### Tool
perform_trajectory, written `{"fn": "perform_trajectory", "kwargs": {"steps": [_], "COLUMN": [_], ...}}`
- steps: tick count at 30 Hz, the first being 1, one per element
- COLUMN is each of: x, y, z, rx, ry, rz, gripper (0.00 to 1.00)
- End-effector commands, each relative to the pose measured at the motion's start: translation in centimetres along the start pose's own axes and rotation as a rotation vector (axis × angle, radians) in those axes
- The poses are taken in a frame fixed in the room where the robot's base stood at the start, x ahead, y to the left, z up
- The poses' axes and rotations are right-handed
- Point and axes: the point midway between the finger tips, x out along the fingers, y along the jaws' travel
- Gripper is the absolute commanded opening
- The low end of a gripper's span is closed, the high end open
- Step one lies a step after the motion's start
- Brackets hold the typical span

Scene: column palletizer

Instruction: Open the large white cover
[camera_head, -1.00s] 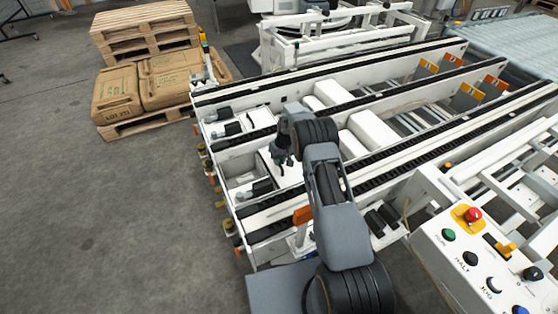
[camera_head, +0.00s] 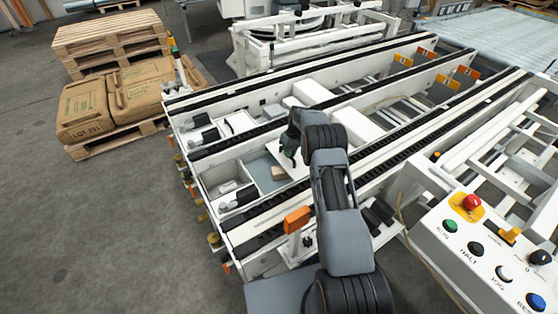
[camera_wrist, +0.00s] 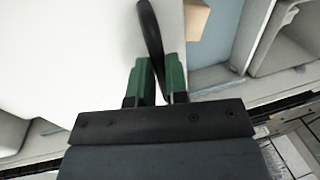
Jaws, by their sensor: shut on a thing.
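The large white cover (camera_head: 299,171) lies over part of a bay between the conveyor rails. It fills the left of the wrist view (camera_wrist: 70,60). A dark curved handle (camera_wrist: 150,32) stands on it near its edge. My gripper (camera_wrist: 163,76), with green fingers, is shut on this handle. It also shows in the head view (camera_head: 290,153). Beside the cover's edge the bay is uncovered, with a blue-grey floor (camera_head: 258,168) and a small brown box (camera_head: 278,172) in it. My arm hides part of the cover in the head view.
White conveyor rails with black strips (camera_head: 400,142) run on both sides of the bay. A control panel (camera_head: 482,248) with coloured buttons stands at the lower right. Pallets with brown sacks (camera_head: 110,105) stand at the left. The floor at the lower left is clear.

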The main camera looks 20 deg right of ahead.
Motion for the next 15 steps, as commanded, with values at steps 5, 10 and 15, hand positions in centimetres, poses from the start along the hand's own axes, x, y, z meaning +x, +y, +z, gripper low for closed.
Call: {"fn": "perform_trajectory", "kwargs": {"steps": [5, 10, 15], "x": [-0.4, -1.0, -1.4], "y": [3.5, 5.5, 6.2], "z": [0.6, 0.9, 1.1], "rx": [0.001, 0.003, 0.006], "ry": [0.005, 0.008, 0.010], "rz": [0.003, 0.004, 0.004], "gripper": [0.00, 0.00, 0.00]}}
